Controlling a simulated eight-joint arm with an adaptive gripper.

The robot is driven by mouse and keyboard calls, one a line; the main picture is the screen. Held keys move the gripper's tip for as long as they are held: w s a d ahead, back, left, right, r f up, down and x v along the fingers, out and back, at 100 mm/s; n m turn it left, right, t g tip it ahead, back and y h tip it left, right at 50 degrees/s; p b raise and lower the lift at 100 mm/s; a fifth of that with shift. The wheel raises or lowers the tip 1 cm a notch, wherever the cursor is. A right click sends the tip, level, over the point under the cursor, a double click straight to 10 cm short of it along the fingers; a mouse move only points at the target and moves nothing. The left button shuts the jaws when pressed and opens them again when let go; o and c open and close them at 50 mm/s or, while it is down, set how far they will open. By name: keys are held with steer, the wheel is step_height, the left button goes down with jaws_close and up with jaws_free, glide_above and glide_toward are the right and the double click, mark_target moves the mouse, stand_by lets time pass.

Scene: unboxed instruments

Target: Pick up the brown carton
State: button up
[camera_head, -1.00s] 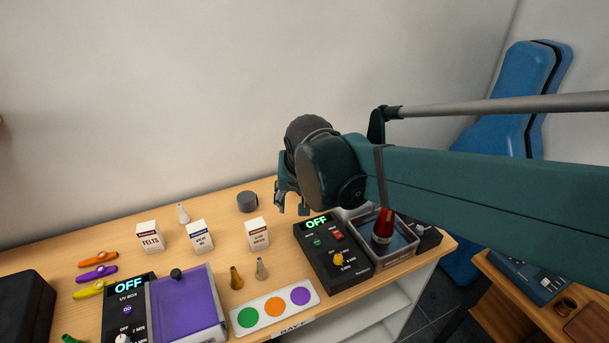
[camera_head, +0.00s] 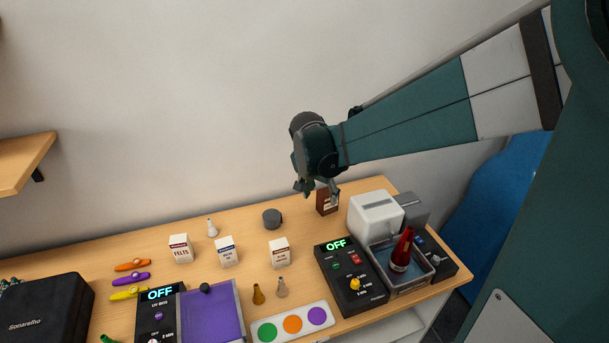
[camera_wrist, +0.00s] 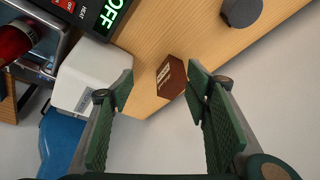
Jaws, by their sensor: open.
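The brown carton (camera_head: 327,200) stands upright at the back of the wooden table, left of a white device. It has a pale label on its front. My gripper (camera_head: 319,188) is above the carton in the head view and hides part of its upper left. In the wrist view the carton (camera_wrist: 171,78) lies between and beyond my two open green fingers (camera_wrist: 160,92), nearer the right finger. The gripper is empty, and no contact with the carton shows.
A white device (camera_head: 374,214) stands right of the carton, close by. A dark grey round object (camera_head: 272,218) is to its left. A black control box (camera_head: 350,275) and a tray with a red bottle (camera_head: 401,255) are in front. White cartons (camera_head: 280,252) stand at front left. The wall is behind.

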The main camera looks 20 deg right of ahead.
mark_target(325, 192)
steer(key=w+d+f+m+p, duration=0.1)
steer(key=w+p, duration=0.1)
steer(key=w, duration=0.1)
steer(key=w+d+f+m+g+p, duration=0.1)
steer(key=w+d+f+m+p, duration=0.1)
steer(key=w, duration=0.1)
steer(key=w+d+f+m+g+h+p, duration=0.1)
steer(key=w+f+m+p, duration=0.1)
steer(key=w+p, duration=0.1)
steer(key=shift+w+d+f, duration=0.15)
steer(key=shift+d+f, duration=0.1)
steer(key=shift+w+d+f, duration=0.15)
steer(key=shift+w+f, duration=0.05)
steer(key=shift+f, duration=0.05)
steer(key=shift+w+d+f+m+h+p, duration=0.15)
steer(key=shift+w+f+m+h+p, duration=0.15)
steer(key=shift+f+m, duration=0.15)
steer(key=shift+x, duration=1.3)
steer(key=shift+f, duration=0.15)
steer(key=shift+p+x, duration=0.35)
steer(key=shift+x, duration=2.1)
